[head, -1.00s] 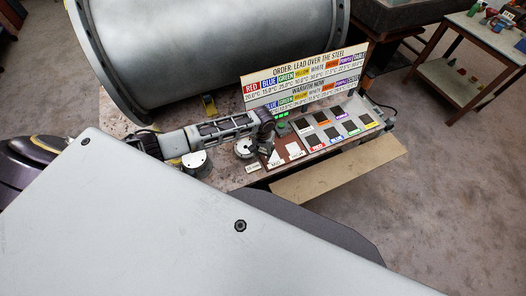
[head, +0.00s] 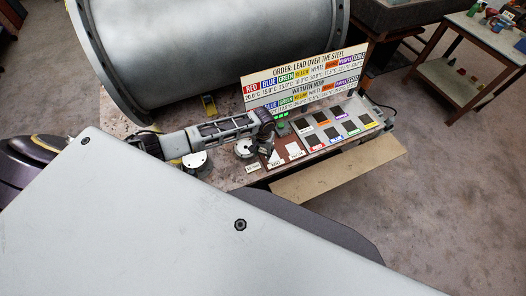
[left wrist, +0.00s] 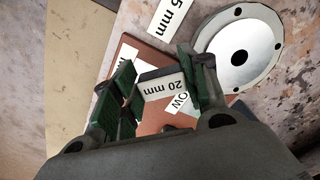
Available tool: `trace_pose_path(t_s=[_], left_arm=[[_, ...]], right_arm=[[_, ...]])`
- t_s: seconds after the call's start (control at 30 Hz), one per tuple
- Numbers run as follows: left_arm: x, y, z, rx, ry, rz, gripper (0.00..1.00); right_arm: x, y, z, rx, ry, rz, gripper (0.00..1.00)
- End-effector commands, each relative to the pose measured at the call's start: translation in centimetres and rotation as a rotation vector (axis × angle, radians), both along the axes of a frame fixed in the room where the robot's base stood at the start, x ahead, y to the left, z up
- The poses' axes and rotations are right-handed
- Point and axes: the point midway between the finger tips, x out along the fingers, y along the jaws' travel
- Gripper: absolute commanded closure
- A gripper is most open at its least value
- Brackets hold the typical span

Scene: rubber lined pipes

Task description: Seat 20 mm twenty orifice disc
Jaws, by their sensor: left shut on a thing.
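My left gripper (head: 267,132) is over the brown board (head: 275,160) at the front of the bench. In the left wrist view its green-padded fingers (left wrist: 157,82) are shut on a small pale block marked 20 mm (left wrist: 163,85). The block belongs to the 20 mm orifice disc as far as its label shows; no round plate is visible under it. Another round, pale disc with a dark central hole (left wrist: 239,55) lies beside the board, and it also shows in the head view (head: 243,149). My right gripper is not in view.
A white label ending in 5 mm (left wrist: 170,17) lies by the loose disc. Another pale round piece (head: 196,161) is further left. A panel of dark squares with colour labels (head: 338,128) and an upright sign (head: 304,78) stand right. A large grey pipe (head: 205,50) lies behind.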

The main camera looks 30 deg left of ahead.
Motion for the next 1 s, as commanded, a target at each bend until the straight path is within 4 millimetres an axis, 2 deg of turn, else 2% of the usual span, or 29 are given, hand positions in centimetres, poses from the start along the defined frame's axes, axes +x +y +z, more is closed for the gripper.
trace_pose_path(t_s=[0.67,0.7,0.87,1.0], left_arm=[[0.01,0.00,-0.04,0.000,0.000,0.000,0.82],[0.01,0.00,-0.04,0.000,0.000,0.000,0.54],[0.01,0.00,-0.05,0.000,0.000,0.000,0.33],[0.01,0.01,-0.05,0.000,0.000,0.000,0.31]], right_arm=[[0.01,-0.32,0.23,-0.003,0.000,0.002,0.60],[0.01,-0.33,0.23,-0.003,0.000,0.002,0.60],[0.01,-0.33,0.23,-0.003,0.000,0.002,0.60],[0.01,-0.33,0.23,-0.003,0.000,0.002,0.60]])
